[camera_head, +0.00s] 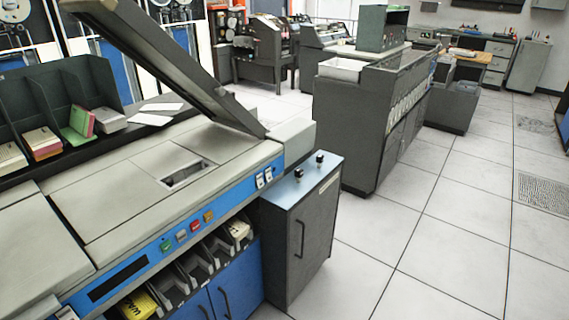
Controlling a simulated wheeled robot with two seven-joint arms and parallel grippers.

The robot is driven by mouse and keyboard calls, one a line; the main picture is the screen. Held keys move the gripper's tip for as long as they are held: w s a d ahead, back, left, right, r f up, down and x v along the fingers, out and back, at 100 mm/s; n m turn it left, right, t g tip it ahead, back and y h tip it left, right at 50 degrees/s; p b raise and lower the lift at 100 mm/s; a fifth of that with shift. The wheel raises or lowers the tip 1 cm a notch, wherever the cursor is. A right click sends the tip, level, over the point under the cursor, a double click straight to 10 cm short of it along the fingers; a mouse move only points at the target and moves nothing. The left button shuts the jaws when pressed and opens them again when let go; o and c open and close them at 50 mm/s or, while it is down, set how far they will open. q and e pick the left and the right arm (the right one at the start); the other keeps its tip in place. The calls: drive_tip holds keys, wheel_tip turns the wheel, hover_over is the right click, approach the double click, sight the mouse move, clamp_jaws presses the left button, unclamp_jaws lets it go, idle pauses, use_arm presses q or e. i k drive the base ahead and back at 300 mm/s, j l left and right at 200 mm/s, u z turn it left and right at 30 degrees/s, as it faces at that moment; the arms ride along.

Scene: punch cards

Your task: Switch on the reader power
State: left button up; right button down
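The card machine (150,180) stands at the left with a grey top and a blue front strip. Two small white switches (264,178) are at the strip's right end. Their positions and labels are too small to read. Two dark knobs (309,165) stand on the blue top of the small grey cabinet beside it. I cannot tell which control is the reader power. Neither gripper is in view.
A raised dark lid (160,55) slants above the machine. Card stacks (41,141) fill the rack at left. Grey bins (196,265) and blue doors are below the strip. Another grey machine (375,110) stands behind. The tiled floor (450,240) at right is clear.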

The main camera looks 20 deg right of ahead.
sight(268, 177)
drive_tip(key=i+l, duration=0.25)
drive_tip(key=i, duration=0.25)
drive_tip(key=i+l, duration=0.25)
drive_tip(key=i, duration=0.3)
drive_tip(key=i+j, duration=0.25)
drive_tip(key=i, duration=0.05)
